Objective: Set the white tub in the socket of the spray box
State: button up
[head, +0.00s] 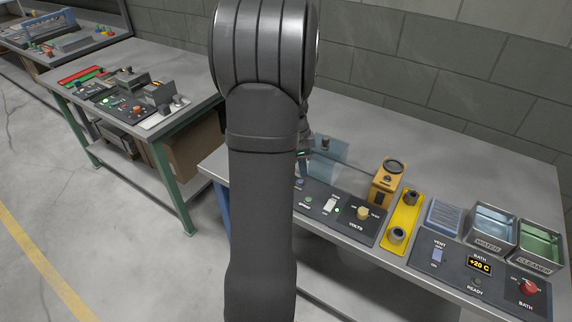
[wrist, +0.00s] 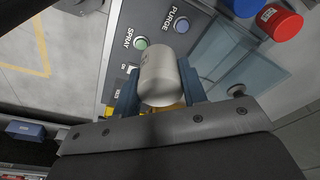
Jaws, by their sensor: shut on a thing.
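In the wrist view, my gripper (wrist: 160,92) is shut on the white tub (wrist: 159,72), a smooth pale cylinder between its two blue-grey fingers. The tub is over or near the dark spray box panel (wrist: 150,18), which carries a green SPRAY button and a blue PURGE button. A see-through blue hood pane (wrist: 222,55) is to the right of the tub. In the head view, my arm hides the gripper and tub, and only part of the hood (head: 328,151) and the panel (head: 318,198) shows. I cannot make out the socket.
A blue cap (wrist: 243,5) and a red cap (wrist: 278,20) are at the wrist view's upper right. On the bench right of the panel stand a yellow meter (head: 386,182), a yellow stand (head: 403,222), a water tank (head: 491,228) and a cleaner tank (head: 541,244). The bench behind them is clear.

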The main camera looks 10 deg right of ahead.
jog(key=s+d+r, duration=0.1)
jog(key=d+r, duration=0.2)
jog(key=d, duration=0.7)
jog(key=s+d+r, duration=0.2)
jog(key=d, duration=0.7)
jog(key=s+d+r, duration=0.1)
jog(key=d+r, duration=0.2)
jog(key=d, duration=0.7)
jog(key=shift+a+f, duration=0.2)
jog(key=shift+f, duration=2.7)
jog(key=shift+f, duration=0.9)
jog(key=o, duration=1.6)
notch_tip(320, 180, up, 7)
